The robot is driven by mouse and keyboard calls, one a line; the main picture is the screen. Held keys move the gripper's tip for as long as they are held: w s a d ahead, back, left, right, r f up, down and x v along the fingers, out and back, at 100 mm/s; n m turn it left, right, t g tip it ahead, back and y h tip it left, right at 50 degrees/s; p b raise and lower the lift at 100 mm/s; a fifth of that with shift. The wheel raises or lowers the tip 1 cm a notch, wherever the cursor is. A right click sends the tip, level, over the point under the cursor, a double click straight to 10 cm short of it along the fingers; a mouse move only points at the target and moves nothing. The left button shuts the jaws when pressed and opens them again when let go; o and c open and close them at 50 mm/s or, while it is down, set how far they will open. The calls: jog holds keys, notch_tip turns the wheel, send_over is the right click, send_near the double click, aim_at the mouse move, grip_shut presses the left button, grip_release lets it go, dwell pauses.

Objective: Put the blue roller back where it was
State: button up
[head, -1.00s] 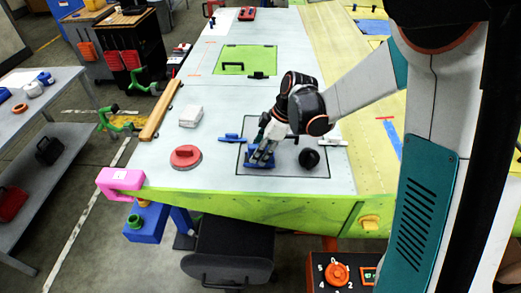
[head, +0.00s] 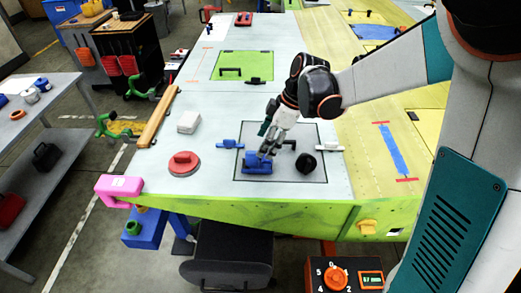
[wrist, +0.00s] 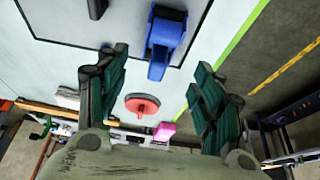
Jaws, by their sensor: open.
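The blue roller (head: 257,164) lies on the pale wing surface, inside the dark-outlined square (head: 312,180) near its front left part. In the wrist view the blue roller (wrist: 163,42) shows beyond the fingertips, between the two fingers in the picture. My gripper (head: 268,152) is open and empty, just above and behind the roller in the head view. In the wrist view my gripper (wrist: 162,62) has its dark green fingers wide apart, with nothing between them. I cannot tell its exact height above the roller.
A black round object (head: 306,163) sits right of the roller. A small blue piece (head: 229,144) lies at the outline's left. A red disc tool (head: 184,163), white block (head: 188,122), wooden bar (head: 160,115) and pink clamp (head: 118,188) lie left.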

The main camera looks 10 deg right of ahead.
jog(key=s+d+r+m+t+h, duration=0.25)
jog(key=s+d+r+m, duration=0.25)
jog(key=s+r+m, duration=0.45)
jog(key=s+d+m+t+h, duration=0.1)
jog(key=s+d+m+t, duration=0.1)
jog(key=s, duration=0.3)
jog(key=s+d+r+m+t+h, duration=0.1)
jog(key=s+m+t, duration=0.1)
jog(key=s+m, duration=0.2)
jog(key=shift+s+d+r, duration=0.15)
jog(key=shift+s+d, duration=0.25)
jog(key=shift+s, duration=0.7)
